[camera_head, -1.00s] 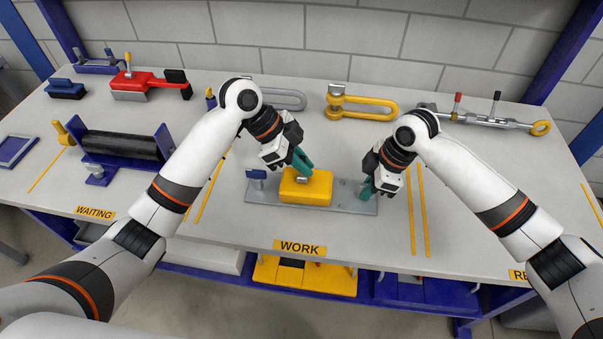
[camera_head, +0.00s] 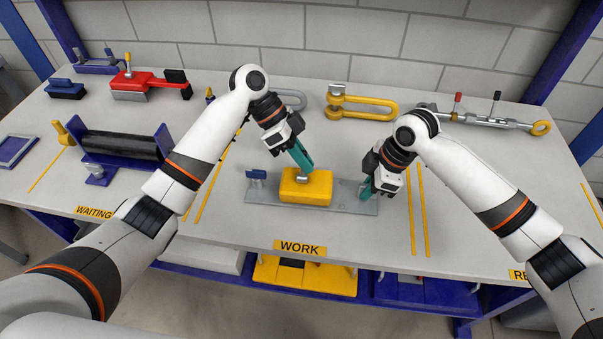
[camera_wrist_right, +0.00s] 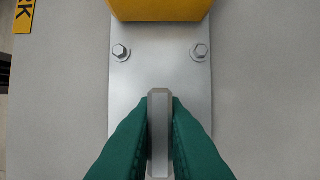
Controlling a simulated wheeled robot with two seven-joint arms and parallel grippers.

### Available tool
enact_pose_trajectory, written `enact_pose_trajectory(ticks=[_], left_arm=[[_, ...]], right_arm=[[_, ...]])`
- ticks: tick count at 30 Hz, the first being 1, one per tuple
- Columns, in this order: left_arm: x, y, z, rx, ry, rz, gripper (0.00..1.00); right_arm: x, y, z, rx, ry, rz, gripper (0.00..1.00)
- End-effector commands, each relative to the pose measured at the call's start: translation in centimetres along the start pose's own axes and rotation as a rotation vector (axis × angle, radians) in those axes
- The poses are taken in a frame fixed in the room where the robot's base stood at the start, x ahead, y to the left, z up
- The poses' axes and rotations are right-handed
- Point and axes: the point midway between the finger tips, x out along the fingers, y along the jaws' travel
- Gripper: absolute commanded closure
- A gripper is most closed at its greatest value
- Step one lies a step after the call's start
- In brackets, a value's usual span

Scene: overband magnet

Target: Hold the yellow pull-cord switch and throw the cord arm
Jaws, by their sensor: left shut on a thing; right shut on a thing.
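The yellow pull-cord switch (camera_head: 318,186) sits on a flat grey metal plate (camera_head: 350,205) in the WORK area. In the right wrist view the switch's yellow end (camera_wrist_right: 160,8) is at the top, with the plate (camera_wrist_right: 135,80) below it. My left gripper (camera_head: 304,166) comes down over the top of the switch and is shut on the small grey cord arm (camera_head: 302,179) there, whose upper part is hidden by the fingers. My right gripper (camera_wrist_right: 160,130) is shut on a grey upright tab (camera_wrist_right: 160,140) at the plate's right end.
A blue-topped piece (camera_head: 257,177) stands at the plate's left end. Two bolts (camera_wrist_right: 120,52) show on the plate. A yellow shackle (camera_head: 360,104) and a turnbuckle (camera_head: 490,119) lie behind. A black roller (camera_head: 120,145) is at left. The bench front is clear.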

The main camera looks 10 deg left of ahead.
Motion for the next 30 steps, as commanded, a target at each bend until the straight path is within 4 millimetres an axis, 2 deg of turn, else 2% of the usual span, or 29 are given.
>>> enact_pose_trajectory(ticks=[10, 18, 19, 23, 30], left_arm=[[0.04, 0.12, -0.10, -0.012, 0.002, -0.015, 1.00], [0.07, 0.76, -0.11, -0.084, 0.002, -0.117, 1.00], [0.09, 0.73, -0.16, -0.084, 0.002, -0.117, 0.85], [0.08, 0.71, -0.13, -0.081, 0.002, -0.115, 0.64], [0.05, 0.70, -0.08, -0.080, 0.001, -0.113, 0.63]], right_arm=[[-0.06, -0.05, -0.03, 0.001, 0.000, -0.001, 1.00], [-0.06, -0.05, -0.03, 0.001, 0.000, -0.002, 1.00], [-0.06, -0.05, -0.03, 0.001, 0.000, -0.002, 1.00], [-0.06, -0.05, -0.03, 0.001, 0.000, -0.001, 1.00], [-0.05, -0.04, -0.01, 0.001, 0.000, -0.001, 1.00]])
